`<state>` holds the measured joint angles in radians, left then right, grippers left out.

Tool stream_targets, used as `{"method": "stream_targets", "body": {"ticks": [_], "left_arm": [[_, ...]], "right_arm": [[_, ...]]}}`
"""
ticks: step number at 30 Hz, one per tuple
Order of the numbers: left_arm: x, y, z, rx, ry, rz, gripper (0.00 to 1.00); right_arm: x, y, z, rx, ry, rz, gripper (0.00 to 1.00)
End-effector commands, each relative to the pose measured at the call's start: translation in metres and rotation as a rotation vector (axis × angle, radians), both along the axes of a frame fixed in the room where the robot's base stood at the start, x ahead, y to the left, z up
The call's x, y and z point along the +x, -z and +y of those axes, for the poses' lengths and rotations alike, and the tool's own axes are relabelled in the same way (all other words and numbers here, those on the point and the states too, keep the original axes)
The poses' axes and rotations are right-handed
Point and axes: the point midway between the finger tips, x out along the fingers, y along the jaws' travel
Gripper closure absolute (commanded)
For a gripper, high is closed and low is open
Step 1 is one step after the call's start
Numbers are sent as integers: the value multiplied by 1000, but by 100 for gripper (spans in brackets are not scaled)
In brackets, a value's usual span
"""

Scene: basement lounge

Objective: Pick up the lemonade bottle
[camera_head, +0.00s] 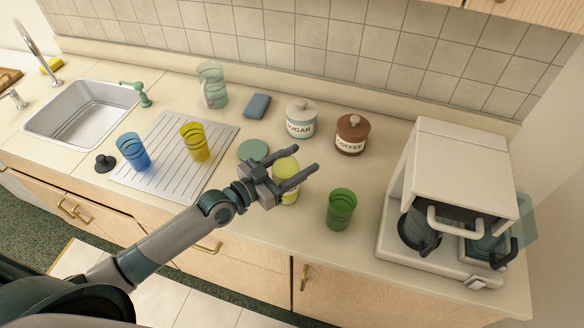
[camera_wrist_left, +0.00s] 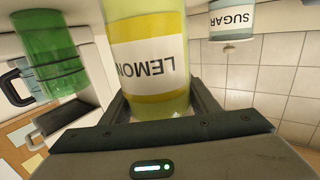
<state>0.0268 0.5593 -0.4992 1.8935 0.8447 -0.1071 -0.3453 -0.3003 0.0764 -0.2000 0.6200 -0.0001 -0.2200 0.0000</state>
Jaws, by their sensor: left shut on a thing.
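The lemonade bottle (camera_head: 285,169) is a yellow bottle near the front of the counter, between the drying mat and the green cup. In the left wrist view it fills the middle, with a white label (camera_wrist_left: 147,62) reading "LEMON" upside down. My left gripper (camera_head: 301,170) is shut on the bottle, with a finger on each side of it. My right gripper is not in view.
A green cup (camera_head: 341,209) stands close to the right of the bottle. A round green disc (camera_head: 253,150), sugar jar (camera_head: 301,121) and coffee jar (camera_head: 351,136) are behind. A white coffee machine (camera_head: 455,175) stands at right. Blue and yellow cups stand on the ribbed mat (camera_head: 165,181) at left.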

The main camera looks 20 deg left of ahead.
Motion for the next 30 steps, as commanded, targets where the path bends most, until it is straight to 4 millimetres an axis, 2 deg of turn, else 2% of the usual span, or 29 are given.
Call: {"method": "stream_targets", "body": {"ticks": [8, 22, 30], "left_arm": [[0, -21, -1, -4, 1, -7, 85], [1, -90, 0, -4, 1, -7, 85], [0, -102, 0, -2, 0, -3, 85]], "right_arm": [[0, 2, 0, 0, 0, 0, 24], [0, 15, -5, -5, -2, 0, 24], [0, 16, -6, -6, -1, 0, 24]]}}
